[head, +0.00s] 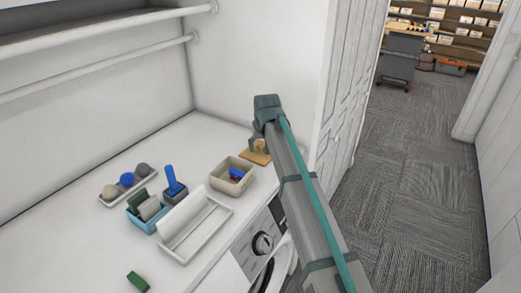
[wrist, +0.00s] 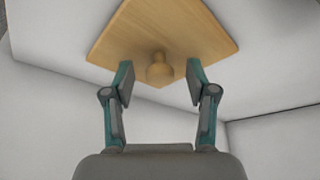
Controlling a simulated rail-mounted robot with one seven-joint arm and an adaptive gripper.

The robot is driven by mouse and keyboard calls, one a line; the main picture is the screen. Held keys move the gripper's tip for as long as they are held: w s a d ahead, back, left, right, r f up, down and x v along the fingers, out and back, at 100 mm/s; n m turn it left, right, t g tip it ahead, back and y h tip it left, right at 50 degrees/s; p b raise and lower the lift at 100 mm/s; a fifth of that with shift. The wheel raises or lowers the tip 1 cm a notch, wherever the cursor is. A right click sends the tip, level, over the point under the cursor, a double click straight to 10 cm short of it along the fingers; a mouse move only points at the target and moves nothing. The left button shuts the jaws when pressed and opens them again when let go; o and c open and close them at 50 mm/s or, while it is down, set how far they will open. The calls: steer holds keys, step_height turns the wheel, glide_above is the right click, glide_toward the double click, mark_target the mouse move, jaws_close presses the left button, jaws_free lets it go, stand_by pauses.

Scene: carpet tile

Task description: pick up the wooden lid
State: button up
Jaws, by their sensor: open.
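The wooden lid (head: 258,158) is a flat, light-brown square board with a round knob. It lies on the white counter near its far right end, partly covered by my arm in the head view. In the wrist view the lid (wrist: 185,28) fills the top middle, with its knob (wrist: 160,72) facing my gripper. My gripper (wrist: 160,82) is open and empty, its two fingertips to the left and right of the knob. Whether a finger touches the knob I cannot tell. In the head view the fingers are mostly hidden behind my wrist.
On the counter (head: 120,240), left of the lid, stand a beige bin (head: 219,178), a white tray (head: 211,231), a blue-handled brush (head: 171,178), a teal bin (head: 146,224) and a tray of balls (head: 108,199). A green block (head: 137,281) lies in front. A wall rises behind.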

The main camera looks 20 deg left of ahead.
steer(key=shift+w+f, duration=0.15)
steer(key=shift+f, duration=0.15)
jaws_close()
steer(key=shift+r, duration=0.1)
